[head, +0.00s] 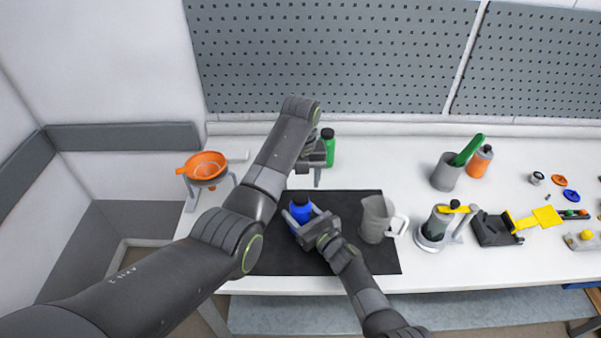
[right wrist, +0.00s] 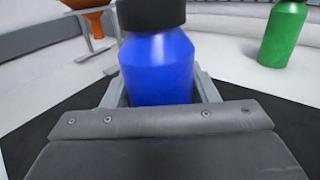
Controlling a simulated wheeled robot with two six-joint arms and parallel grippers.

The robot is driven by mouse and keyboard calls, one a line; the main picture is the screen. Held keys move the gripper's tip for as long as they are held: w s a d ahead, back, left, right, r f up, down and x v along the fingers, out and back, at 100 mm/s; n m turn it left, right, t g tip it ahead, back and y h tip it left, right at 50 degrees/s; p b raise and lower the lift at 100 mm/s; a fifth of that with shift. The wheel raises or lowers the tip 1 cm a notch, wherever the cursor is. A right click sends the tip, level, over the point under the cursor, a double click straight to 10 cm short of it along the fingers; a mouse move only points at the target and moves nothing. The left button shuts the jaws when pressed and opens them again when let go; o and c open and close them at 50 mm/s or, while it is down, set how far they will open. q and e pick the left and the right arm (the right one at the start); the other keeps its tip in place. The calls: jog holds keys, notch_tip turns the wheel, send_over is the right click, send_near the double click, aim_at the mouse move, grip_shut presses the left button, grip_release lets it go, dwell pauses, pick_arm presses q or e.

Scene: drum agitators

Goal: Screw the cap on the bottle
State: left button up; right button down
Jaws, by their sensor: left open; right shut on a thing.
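A blue bottle (head: 300,208) stands upright over the black mat (head: 353,262). My right gripper (head: 304,224) is shut on its body. The right wrist view shows the blue bottle (right wrist: 158,68) between the two grey fingers of my right gripper (right wrist: 160,90). A black cap (right wrist: 150,14) sits on top of the bottle, cut off by the frame's upper edge; how tightly it sits I cannot tell. My left gripper (head: 309,172) is open, above and behind the blue bottle, close to a green bottle (head: 328,150). Its fingers are partly hidden by its own arm.
The green bottle (right wrist: 284,35) with a dark cap stands behind the mat. A grey pitcher (head: 377,219) stands just right of my right gripper. An orange funnel (head: 207,165) sits in a stand at left.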

aim_at(300, 196)
pick_arm(q)
jog(key=n, duration=0.4)
jog(key=shift+r+n, duration=0.2)
jog(key=shift+n, duration=0.2)
jog(key=n, duration=0.3)
jog(key=shift+r, duration=0.1)
jog(key=n, duration=0.6)
jog(key=shift+r, duration=0.2)
jog(key=n, duration=0.3)
jog(key=shift+r, duration=0.1)
jog(key=n, duration=0.5)
jog(key=shift+r, duration=0.15)
jog(key=n, duration=0.6)
jog(key=shift+r, duration=0.25)
jog(key=n, duration=0.3)
jog(key=shift+r, duration=0.1)
jog(key=n, duration=0.5)
jog(key=shift+r, duration=0.2)
jog(key=n, duration=0.4)
jog(key=shift+r+n, duration=0.15)
jog(key=shift+n, duration=0.15)
jog(key=n, duration=0.3)
jog(key=shift+r+n, duration=0.1)
jog(key=shift+n, duration=0.2)
jog(key=shift+f, duration=4)
